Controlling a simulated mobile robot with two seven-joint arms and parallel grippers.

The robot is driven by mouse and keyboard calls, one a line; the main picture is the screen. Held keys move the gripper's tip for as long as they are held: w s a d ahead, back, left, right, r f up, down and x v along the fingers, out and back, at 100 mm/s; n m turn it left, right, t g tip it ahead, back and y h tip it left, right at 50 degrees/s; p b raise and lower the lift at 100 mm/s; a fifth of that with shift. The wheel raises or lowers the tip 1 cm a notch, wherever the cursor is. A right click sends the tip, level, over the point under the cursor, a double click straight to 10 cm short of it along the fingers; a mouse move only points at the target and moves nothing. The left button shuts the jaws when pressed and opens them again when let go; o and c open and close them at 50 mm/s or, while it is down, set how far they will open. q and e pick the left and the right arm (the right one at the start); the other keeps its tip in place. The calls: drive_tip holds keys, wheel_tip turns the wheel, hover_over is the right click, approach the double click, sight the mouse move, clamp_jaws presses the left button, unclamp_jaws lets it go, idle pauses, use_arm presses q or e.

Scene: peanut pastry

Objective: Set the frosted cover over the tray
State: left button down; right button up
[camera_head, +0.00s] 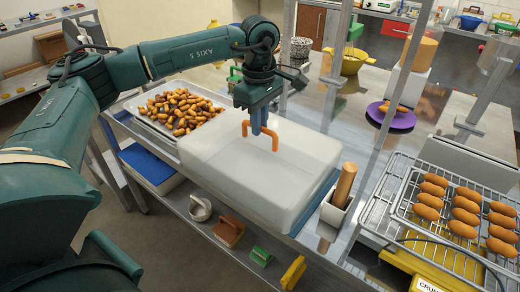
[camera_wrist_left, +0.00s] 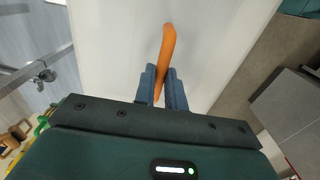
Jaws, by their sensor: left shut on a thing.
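The frosted cover (camera_head: 215,165) is a large translucent white box with an orange handle (camera_head: 261,137) on top. In the head view it sits at the middle of the steel table, over a blue-grey tray whose edge (camera_head: 318,204) shows at the right; I cannot tell whether it is fully seated. My left gripper (camera_head: 257,126) is above the cover, its blue fingers shut on the orange handle. The left wrist view shows the handle (camera_wrist_left: 167,45) between the two fingers (camera_wrist_left: 162,88), with the white cover (camera_wrist_left: 115,45) beneath. My right gripper is in neither view.
A metal tray (camera_head: 137,109) of peanut-shaped pastries lies behind left. A holder with a wooden rolling pin (camera_head: 345,185) stands close at the cover's right. Wire racks (camera_head: 378,212) of pastries are further right. A lower shelf (camera_head: 182,205) holds tools.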

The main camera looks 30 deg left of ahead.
use_arm(q)
drive_tip(key=shift+r+p, duration=0.55)
drive_tip(key=shift+r, duration=0.25)
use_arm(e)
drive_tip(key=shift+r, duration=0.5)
